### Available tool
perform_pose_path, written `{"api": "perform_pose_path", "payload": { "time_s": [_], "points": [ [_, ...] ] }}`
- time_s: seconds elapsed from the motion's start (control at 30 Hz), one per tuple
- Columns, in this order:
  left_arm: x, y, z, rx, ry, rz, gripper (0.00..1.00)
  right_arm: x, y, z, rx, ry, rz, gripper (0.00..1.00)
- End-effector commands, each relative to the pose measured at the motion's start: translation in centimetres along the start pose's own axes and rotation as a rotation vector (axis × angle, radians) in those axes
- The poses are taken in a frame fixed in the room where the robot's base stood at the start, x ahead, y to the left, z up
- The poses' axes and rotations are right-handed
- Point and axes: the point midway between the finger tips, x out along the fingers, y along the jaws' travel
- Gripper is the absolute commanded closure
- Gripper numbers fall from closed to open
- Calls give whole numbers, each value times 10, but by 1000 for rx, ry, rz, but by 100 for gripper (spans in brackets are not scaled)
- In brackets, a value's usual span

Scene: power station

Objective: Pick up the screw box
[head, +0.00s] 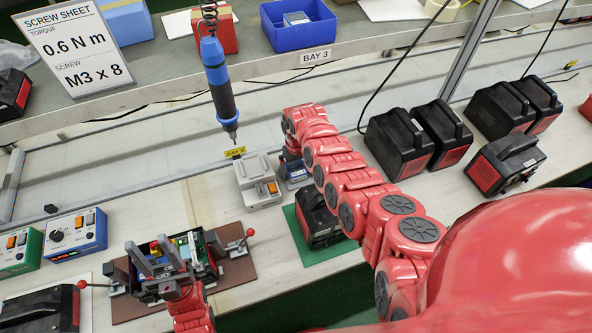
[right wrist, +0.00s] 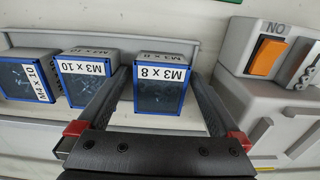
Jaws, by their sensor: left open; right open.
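The screw box labelled M3 x 8 (right wrist: 160,98) is dark with a blue rim and stands in a pale tray in the right wrist view. My right gripper (right wrist: 160,82) is open, with one finger on each side of this box; I cannot tell whether they touch it. In the head view my right gripper (head: 293,158) is low over a blue-edged box (head: 298,176), partly hidden by my arm. The screw sheet (head: 73,47) reads M3 x 8, 0.6 N m. My left gripper (head: 155,258) is open above the circuit-board unit (head: 200,250).
Boxes labelled M3 x 10 (right wrist: 88,88) and M4 x 10 (right wrist: 28,82) stand left of the M3 x 8 box. A grey machine with an orange switch (right wrist: 268,58) is close on the right. A blue screwdriver (head: 218,85) hangs nearby. Black-red units (head: 400,143) stand to the right.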

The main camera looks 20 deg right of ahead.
Motion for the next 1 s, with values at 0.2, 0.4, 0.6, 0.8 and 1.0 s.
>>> {"api": "perform_pose_path", "payload": {
  "time_s": [0.2,0.4,0.6,0.8,1.0],
  "points": [
    [0,0,0,0,0,0,50,0,0,0,0,0,0,0],
    [0,0,0,0,0,0,50,0,0,0,0,0,0,34],
    [0,0,0,0,0,0,50,0,0,0,0,0,0,70],
    [0,0,0,0,0,0,50,0,0,0,0,0,0,86],
    [0,0,0,0,0,0,50,-1,0,0,-1,1,0,86]
  ]
}}
